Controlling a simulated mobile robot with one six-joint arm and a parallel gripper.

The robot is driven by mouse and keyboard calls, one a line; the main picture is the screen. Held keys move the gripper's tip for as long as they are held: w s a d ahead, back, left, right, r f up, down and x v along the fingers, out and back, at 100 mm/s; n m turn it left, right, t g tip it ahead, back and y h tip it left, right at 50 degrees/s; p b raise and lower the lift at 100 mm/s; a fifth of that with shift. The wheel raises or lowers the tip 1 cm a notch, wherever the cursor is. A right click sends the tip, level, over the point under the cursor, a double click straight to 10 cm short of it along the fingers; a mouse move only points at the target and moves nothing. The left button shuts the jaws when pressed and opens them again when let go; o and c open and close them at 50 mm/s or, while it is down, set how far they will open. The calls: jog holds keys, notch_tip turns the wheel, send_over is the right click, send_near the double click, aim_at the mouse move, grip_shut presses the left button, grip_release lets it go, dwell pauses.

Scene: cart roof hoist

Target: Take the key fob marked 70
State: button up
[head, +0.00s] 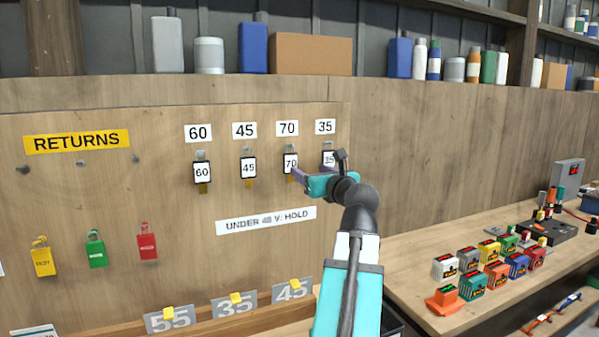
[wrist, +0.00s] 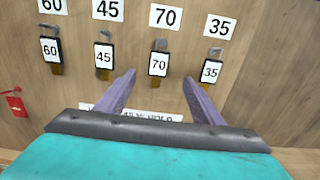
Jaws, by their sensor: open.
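The key fob marked 70 (head: 290,163) hangs on a hook on the wooden board, below a 70 label. In the wrist view the same fob (wrist: 158,64) hangs upright ahead of my jaws, between the lines of the two fingers. My gripper (head: 305,173) is open and empty, close to the board beside the 70 and 35 fobs. In the wrist view its purple fingers (wrist: 160,84) stand apart, the left one left of the 70 fob, the right one near the 35 fob. I cannot tell whether either finger touches a fob.
Fobs marked 60 (head: 202,172), 45 (head: 248,167) and 35 (wrist: 210,72) hang on the same row. An "UNDER 48 V: HOLD" strip (head: 266,220) is below. Yellow, green and red tags hang at left under a RETURNS sign (head: 77,141). A bench (head: 410,245) with battery blocks is at right.

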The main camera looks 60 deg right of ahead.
aim_at(291, 158)
jog(key=shift+w, duration=0.15)
jog(key=p+x, duration=0.3)
jog(key=x, duration=1)
jog(key=shift+w+d, duration=0.15)
jog(key=shift+w, duration=0.1)
dwell(0.4)
jog(key=c, duration=1.3)
jog(key=shift+r, duration=0.1)
jog(key=shift+s+r+p, duration=0.1)
jog(key=shift+r+p, duration=0.2)
jog(key=shift+p, duration=0.3)
jog(key=shift+s, duration=0.15)
jog(key=shift+s+a+r+p, duration=0.3)
jog(key=shift+s+a+p, duration=0.4)
jog(key=shift+s, duration=0.2)
jog(key=shift+s+a+r+p, duration=0.3)
jog(key=shift+s+a+p, duration=0.4)
jog(key=shift+s, duration=0.15)
